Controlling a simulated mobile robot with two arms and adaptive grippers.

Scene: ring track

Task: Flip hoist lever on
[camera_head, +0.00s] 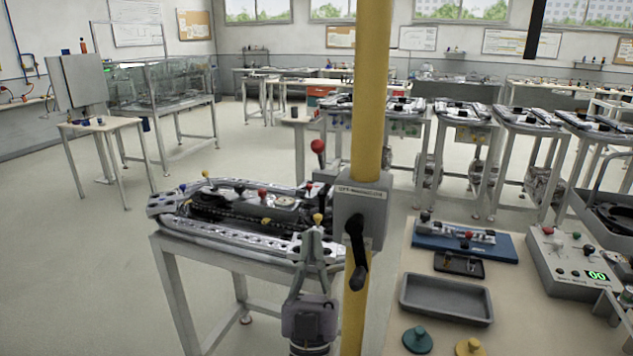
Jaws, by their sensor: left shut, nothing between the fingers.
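A grey box (361,212) with a small label, too small to read surely, is fixed to the yellow post (371,90). A black lever (357,250) hangs down from its front. A red ball-topped lever (318,147) stands upright just left of the post; its foot is partly hidden. I cannot tell for certain which one is the hoist lever. My left gripper (317,236) points up from below, shut and empty, left of the black lever and apart from it in the picture. A yellow knob (318,218) shows just above its fingertips. My right gripper is not in view.
A ring track (180,222) on a metal-legged table stands behind my left gripper. At right, a bench holds a grey tray (446,300), a blue fixture (490,246) and a control box (570,262) with a green display. Open floor lies to the left.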

